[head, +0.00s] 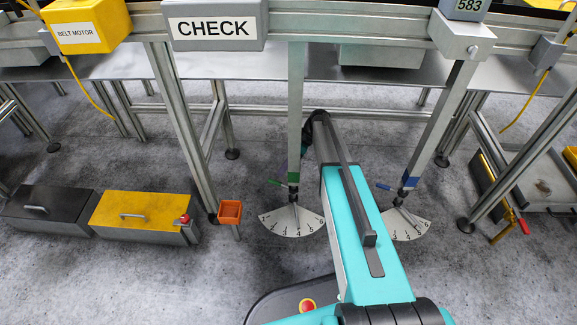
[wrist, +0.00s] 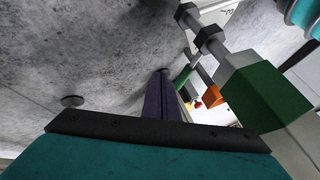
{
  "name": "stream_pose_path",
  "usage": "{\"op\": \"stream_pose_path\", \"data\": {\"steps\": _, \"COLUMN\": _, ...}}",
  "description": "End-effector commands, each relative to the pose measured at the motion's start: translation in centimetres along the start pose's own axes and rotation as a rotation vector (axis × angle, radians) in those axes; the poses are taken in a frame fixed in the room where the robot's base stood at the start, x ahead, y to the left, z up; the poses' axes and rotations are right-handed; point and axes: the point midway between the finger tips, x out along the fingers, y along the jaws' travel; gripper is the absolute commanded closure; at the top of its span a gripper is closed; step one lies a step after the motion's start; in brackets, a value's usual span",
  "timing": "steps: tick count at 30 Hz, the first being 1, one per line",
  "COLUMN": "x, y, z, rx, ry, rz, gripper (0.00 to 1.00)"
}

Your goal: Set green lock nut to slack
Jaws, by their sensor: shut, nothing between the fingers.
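A green band (head: 293,178) marks the foot of the middle frame leg, above a dark nut (head: 293,190) and a rod. A short green lever (head: 274,182) sticks out to the left there, above a white numbered dial (head: 293,222). In the wrist view, a green block (wrist: 255,96) fills the right, with dark nuts (wrist: 208,38) on the rod beyond it. The green lever (wrist: 184,77) shows just right of my gripper (wrist: 164,76). My gripper is shut and empty; contact with the lever is unclear.
A similar leg to the right has a blue lever (head: 383,186) and its own dial (head: 407,224). A conveyor frame (head: 330,32) runs overhead. The front left floor is clear.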

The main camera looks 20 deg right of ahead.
Motion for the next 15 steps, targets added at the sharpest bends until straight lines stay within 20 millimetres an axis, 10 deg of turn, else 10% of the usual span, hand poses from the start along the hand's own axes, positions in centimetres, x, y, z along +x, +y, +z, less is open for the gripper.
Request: {"op": "stream_pose_path", "data": {"steps": 15, "x": 1.1, "y": -2.3, "z": -0.1, "rx": 0.0, "ry": 0.0, "rz": 0.0, "gripper": 1.0}}
